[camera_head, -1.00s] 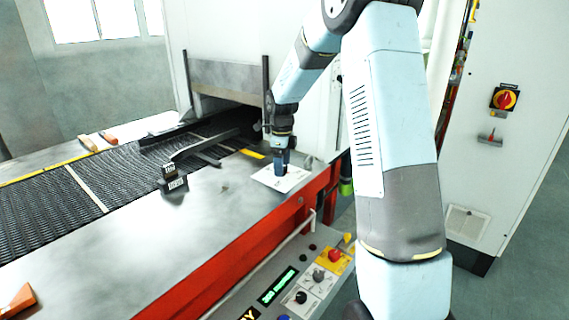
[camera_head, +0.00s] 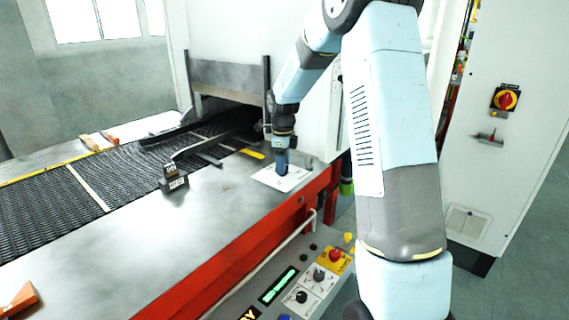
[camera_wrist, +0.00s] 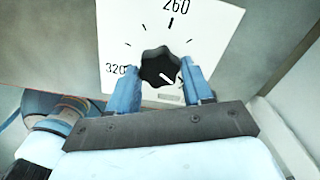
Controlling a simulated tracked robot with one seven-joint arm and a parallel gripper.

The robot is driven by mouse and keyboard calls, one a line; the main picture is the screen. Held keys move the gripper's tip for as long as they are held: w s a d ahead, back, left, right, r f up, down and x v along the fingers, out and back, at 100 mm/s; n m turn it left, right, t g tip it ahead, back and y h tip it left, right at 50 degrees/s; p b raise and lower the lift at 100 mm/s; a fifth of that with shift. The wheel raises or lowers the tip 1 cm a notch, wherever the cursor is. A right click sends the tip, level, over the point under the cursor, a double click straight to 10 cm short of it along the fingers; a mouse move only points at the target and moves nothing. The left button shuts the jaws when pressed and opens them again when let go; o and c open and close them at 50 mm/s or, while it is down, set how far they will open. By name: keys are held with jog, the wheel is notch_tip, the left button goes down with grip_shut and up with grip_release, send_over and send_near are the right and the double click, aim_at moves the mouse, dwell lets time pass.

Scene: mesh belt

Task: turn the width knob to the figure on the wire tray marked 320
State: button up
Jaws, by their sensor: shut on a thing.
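The width knob (camera_wrist: 158,66) is black and lobed, on a white dial plate (camera_wrist: 210,28) that also lies at the belt's side in the head view (camera_head: 268,178). The wrist view shows 260 at the top of the dial and 320 at its left. A small pale line on the knob points to the lower right, away from both figures. My gripper (camera_wrist: 159,72) has its blue fingers on either side of the knob and is shut on it. In the head view, my gripper (camera_head: 283,162) hides the knob. I cannot make out the wire tray's mark.
A dark mesh belt (camera_head: 45,200) runs into the machine opening. A small black block with a label (camera_head: 174,178) stands at its near edge. A control panel with a red button (camera_head: 335,255) is at the front. The steel top (camera_head: 130,240) is mostly clear.

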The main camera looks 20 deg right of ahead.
jog(key=shift+w+d+r+n, duration=0.1)
jog(key=shift+w+n, duration=0.05)
jog(key=shift+n, duration=0.15)
